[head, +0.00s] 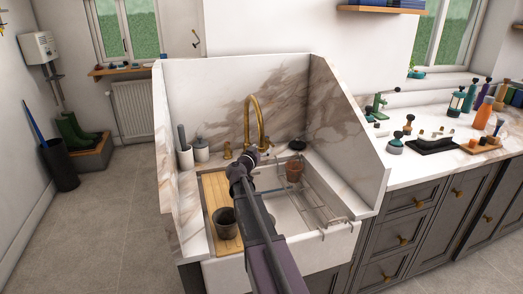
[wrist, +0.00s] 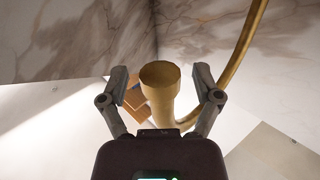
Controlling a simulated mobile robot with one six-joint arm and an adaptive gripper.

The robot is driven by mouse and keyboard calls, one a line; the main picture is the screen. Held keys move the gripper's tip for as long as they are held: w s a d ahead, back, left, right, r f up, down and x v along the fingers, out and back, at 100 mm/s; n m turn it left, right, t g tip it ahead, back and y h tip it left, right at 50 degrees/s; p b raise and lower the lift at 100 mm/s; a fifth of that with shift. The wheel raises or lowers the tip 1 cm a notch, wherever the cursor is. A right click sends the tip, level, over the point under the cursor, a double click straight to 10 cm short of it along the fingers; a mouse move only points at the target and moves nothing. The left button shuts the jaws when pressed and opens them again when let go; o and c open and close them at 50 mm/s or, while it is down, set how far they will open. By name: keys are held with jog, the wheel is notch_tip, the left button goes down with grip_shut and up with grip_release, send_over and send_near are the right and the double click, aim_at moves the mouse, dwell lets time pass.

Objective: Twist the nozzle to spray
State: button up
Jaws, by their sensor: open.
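A brass gooseneck faucet (head: 247,115) rises behind the white sink. Its spout curves over and comes down at my gripper (head: 262,148). In the wrist view the flared brass nozzle (wrist: 160,76) stands between the two fingers of my gripper (wrist: 160,85). The fingers are open, one on each side, with a visible gap to the nozzle on both sides. The brass tube (wrist: 240,55) curves up to the right beyond the right finger. In the head view my arm and wrist hide most of the nozzle end.
The white sink (head: 325,245) holds a wire rack (head: 322,213) and a terracotta pot (head: 294,171). A wooden board (head: 214,190) with a dark cup (head: 224,222) lies at the left. Marble panels (head: 340,125) enclose the back and sides.

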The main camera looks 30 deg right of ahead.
grip_shut()
dwell(0.3)
